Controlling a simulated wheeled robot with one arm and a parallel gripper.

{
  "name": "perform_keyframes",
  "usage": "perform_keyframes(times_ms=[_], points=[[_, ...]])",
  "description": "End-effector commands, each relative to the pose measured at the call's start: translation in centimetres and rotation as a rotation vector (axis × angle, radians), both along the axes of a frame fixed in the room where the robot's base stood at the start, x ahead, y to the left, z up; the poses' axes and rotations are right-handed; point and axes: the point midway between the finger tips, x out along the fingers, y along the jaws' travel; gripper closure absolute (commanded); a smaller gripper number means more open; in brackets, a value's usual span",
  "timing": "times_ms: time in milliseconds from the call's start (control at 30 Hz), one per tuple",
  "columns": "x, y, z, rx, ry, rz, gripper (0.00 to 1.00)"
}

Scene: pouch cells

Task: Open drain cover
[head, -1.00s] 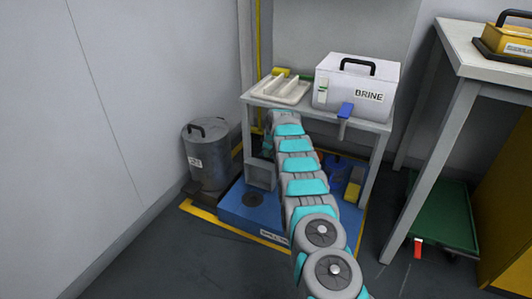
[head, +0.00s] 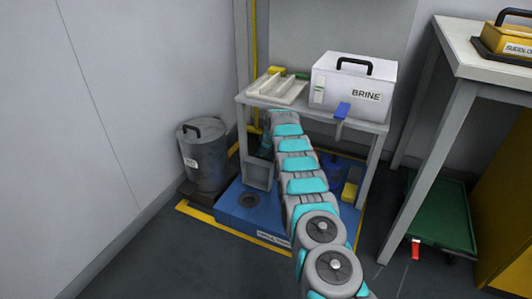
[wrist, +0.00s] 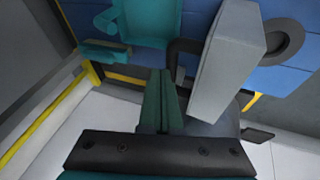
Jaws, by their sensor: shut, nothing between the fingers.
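A dark round drain fitting (head: 248,200) is set in the top of the blue platform (head: 226,211) under the small bench. In the wrist view it shows as a dark ring (wrist: 285,42) on blue. I cannot tell whether it is the cover or an opening. A grey box-like block (head: 258,174) stands behind it; a pale grey block (wrist: 228,62) shows beside my fingers in the wrist view. My gripper (wrist: 161,88) is shut and empty, apart from the ring. In the head view it is mostly hidden by my arm, under the bench.
A white BRINE box (head: 352,84) and a cream tray (head: 278,88) sit on the bench (head: 315,113). A grey lidded bin (head: 203,160) stands left of the platform. A blue can (head: 333,172) and yellow block (head: 349,192) are at the right. The front floor is clear.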

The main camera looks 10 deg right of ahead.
Motion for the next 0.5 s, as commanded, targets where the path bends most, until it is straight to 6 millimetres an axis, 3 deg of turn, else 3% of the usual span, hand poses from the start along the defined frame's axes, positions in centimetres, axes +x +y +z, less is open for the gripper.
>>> perform_keyframes(times_ms=[500], points=[[-2.0,-0.3,4.4,0.0,-0.001,0.0,1.0]])
